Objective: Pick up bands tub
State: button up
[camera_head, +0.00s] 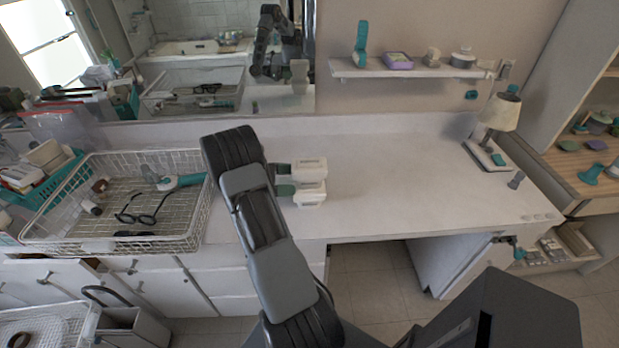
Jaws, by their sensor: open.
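My gripper (312,181) is over the white counter, left of its middle. I cannot tell for sure which thing is the bands tub. A small lilac open tub (398,62) with coloured contents sits on the wall shelf, up and right of my gripper and well apart from it. A small pale tub (432,58) and a grey-white jar (462,59) stand to its right on the shelf. My arm hides part of the counter.
A wire basket (195,222) with dark glasses and a teal-handled brush stands left of my arm. A lamp (501,112) stands at the counter's right end. A teal object (360,43) stands at the shelf's left. The counter's middle (400,185) is clear. A mirror hangs behind.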

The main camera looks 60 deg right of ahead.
aim_at(303, 179)
jog(key=p+x, duration=0.1)
jog(key=x, duration=0.4)
jog(key=shift+w, duration=0.1)
jog(key=c, duration=1.3)
jog(key=shift+o, duration=0.2)
jog(key=shift+r, duration=0.1)
jog(key=shift+r, duration=0.85)
jog(key=s+a+r+b, duration=0.1)
jog(key=s+a+r, duration=0.8)
jog(key=s+r, duration=0.1)
jog(key=shift+a+r, duration=0.4)
jog(key=shift+r, duration=0.2)
